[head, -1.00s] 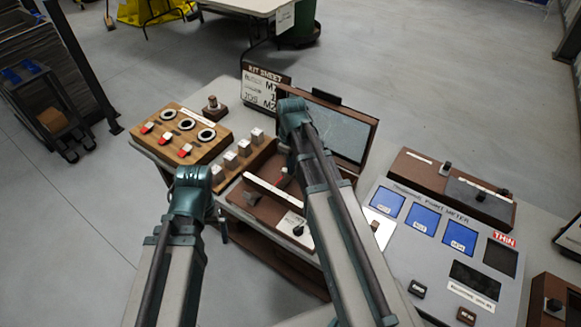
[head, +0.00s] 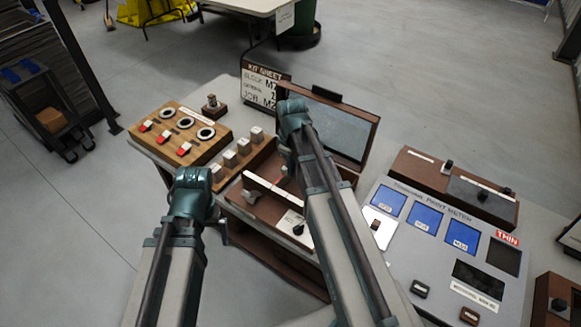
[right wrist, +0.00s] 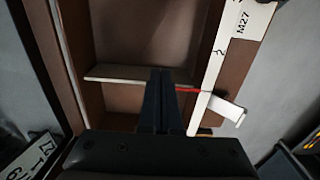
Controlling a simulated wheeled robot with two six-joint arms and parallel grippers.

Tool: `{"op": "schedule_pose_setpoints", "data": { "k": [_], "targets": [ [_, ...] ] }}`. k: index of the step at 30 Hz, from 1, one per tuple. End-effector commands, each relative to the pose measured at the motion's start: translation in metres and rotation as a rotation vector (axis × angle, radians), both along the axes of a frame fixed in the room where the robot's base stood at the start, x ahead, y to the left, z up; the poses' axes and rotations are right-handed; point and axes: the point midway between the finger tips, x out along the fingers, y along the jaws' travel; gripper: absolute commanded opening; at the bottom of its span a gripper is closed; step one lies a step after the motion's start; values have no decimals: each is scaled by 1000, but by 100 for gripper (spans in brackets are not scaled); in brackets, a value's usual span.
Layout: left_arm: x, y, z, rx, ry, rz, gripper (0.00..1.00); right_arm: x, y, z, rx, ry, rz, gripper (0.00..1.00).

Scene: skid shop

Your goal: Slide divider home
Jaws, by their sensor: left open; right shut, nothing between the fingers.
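The pale divider (right wrist: 125,74) lies across the brown case (right wrist: 115,12) in the right wrist view. My right gripper (right wrist: 162,72) is shut and empty, its black fingertips over the divider's middle; whether they touch is unclear. In the head view the open case (head: 243,208) stands on the bench, and my right forearm hides the divider and most of my right gripper. My left gripper (head: 223,233) is open and empty, low at the case's left front side, partly hidden by its own wrist.
A white bar (head: 270,187) with a pale tab runs along the case. A wooden block with rings (head: 180,135) stands left, a kit sheet sign (head: 265,85) behind, a point meter panel (head: 440,235) right. Several pale-topped pegs stand beside the case.

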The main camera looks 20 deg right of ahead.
Motion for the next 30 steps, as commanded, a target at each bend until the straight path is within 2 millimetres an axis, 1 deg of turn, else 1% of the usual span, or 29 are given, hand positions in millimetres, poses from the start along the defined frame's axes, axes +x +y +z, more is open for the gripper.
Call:
{"op": "schedule_pose_setpoints", "data": {
  "k": [19, 30],
  "targets": [
    [0, 0, -20, 0, 0, 0, 100, 0, 0, -20, 0, 0, 0, 0],
    [0, 0, -20, 0, 0, 0, 100, 0, 0, -20, 0, 0, 0, 0]
  ]
}}
